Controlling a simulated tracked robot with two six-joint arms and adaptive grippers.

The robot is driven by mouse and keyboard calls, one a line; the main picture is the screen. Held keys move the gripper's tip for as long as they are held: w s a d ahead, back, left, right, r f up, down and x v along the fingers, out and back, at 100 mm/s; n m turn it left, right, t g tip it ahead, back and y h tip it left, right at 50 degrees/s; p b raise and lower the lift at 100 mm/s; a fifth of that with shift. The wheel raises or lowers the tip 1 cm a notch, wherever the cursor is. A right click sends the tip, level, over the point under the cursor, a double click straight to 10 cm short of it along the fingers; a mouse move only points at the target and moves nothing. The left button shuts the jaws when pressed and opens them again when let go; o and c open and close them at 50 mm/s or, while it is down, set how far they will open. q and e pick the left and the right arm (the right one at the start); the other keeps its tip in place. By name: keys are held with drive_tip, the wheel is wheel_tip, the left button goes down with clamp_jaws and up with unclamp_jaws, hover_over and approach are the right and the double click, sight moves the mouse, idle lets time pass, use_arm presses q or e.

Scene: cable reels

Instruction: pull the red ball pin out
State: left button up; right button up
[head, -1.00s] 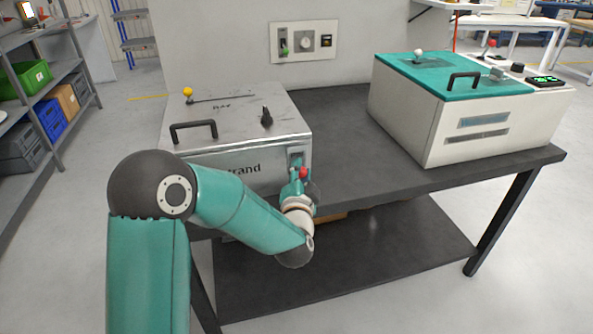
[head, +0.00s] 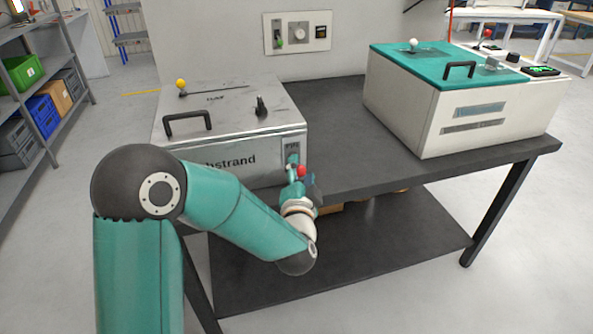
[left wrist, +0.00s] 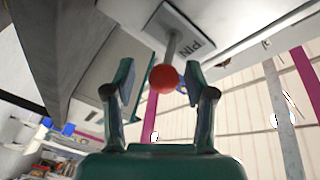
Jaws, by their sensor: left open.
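The red ball (head: 301,171) is at the end of a grey pin on the front of the silver box (head: 232,155), near its right corner. In the left wrist view the red ball (left wrist: 163,79) hangs on its rod below a grey plate (left wrist: 172,22) marked PIN. The rod still runs up to the plate. My left gripper (left wrist: 160,82) is open, with one finger on each side of the ball and a gap visible to both. In the head view my left gripper (head: 300,180) is at the ball, its fingers partly hidden. My right gripper is not in view.
The silver box has a black handle (head: 187,124), a yellow ball knob (head: 181,83) and a black knob on top. A white box with a teal lid (head: 450,70) stands at the right of the dark table (head: 345,165). The table between the boxes is clear.

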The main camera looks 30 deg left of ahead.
use_arm(q)
drive_tip(key=v, duration=0.7)
drive_tip(key=shift+s, duration=0.15)
drive_tip(key=shift+d+f, duration=0.1)
